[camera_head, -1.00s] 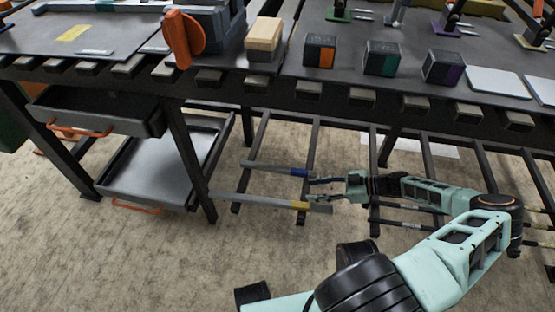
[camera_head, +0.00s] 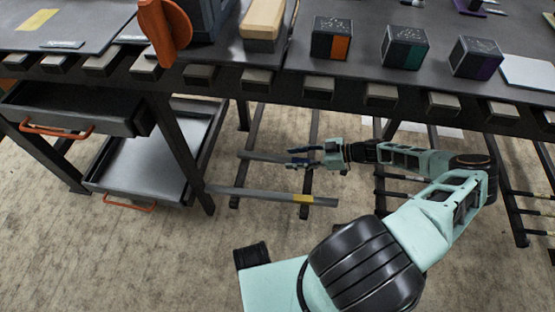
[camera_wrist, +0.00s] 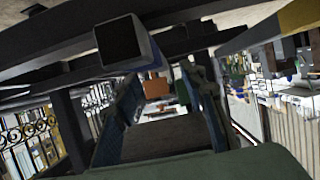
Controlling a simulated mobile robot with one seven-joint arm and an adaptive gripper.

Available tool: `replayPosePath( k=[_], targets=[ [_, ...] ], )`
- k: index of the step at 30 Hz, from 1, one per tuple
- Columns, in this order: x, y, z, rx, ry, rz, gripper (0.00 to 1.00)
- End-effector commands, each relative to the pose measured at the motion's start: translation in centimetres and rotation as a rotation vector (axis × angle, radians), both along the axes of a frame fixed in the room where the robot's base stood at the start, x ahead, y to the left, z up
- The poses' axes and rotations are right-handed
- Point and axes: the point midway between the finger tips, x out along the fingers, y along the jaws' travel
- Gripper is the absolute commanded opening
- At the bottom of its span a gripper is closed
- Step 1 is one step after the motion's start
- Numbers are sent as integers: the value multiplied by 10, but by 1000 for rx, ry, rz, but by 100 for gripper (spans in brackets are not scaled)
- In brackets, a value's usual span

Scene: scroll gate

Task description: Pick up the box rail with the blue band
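The box rail with the blue band (camera_head: 264,156) is a grey square-section bar lying on the lower rack under the table in the head view. Its banded end is at the right, partly covered by my gripper (camera_head: 291,158). In the wrist view a square bar end (camera_wrist: 118,42), likely this rail, shows above the left finger. My gripper is open, its two fingers (camera_wrist: 160,95) apart with no rail seen held between them. Whether a finger touches the rail cannot be told. A second grey rail with a yellow band (camera_head: 265,195) lies nearer the camera; its yellow band also shows in the wrist view (camera_wrist: 298,16).
The table edge with several stubs (camera_head: 259,80) runs above the arm. A table leg (camera_head: 183,155) and a metal tray (camera_head: 150,168) stand left of the rails. Thin rods (camera_head: 408,198) lie on the rack at right. Open floor (camera_head: 150,250) lies in front.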

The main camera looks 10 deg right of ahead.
Motion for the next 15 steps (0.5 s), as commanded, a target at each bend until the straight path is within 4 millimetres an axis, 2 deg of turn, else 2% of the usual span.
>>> replayPosePath(
  k=[10, 15],
  targets=[
    [19, 35, -19, 1, -1, 4, 38],
    [23, 42, -21, -1, -1, -1, 38]
  ],
)
